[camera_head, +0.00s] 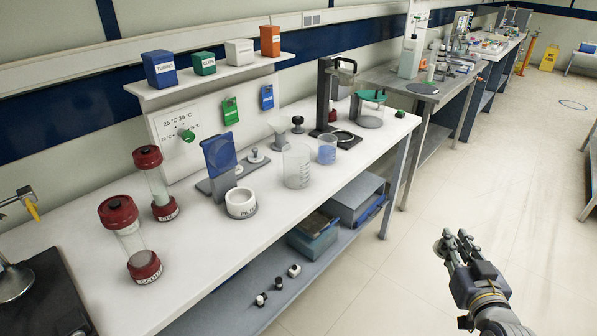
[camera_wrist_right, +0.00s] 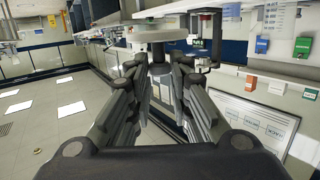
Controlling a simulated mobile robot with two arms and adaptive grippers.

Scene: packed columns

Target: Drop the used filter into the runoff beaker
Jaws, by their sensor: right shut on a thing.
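My right gripper (camera_head: 452,240) is over the aisle floor, to the right of the bench and well apart from it. It is shut on a pale round disc (camera_wrist_right: 157,34), seen at the fingertips in the wrist view, which looks like the used filter. In the head view the disc (camera_head: 440,247) is small and partly hidden by the fingers. A large clear beaker (camera_head: 297,168) stands on the bench, with a smaller bluish beaker (camera_head: 327,150) behind it to the right. I cannot read which is the runoff beaker. My left gripper is not in view.
The white bench (camera_head: 215,262) also holds two red-capped columns (camera_head: 128,240), a white labelled bowl (camera_head: 241,203), a blue panel on a stand (camera_head: 219,155) and a black stand (camera_head: 325,95). A green funnel (camera_head: 373,95) sits over another vessel. The aisle floor (camera_head: 400,285) is clear.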

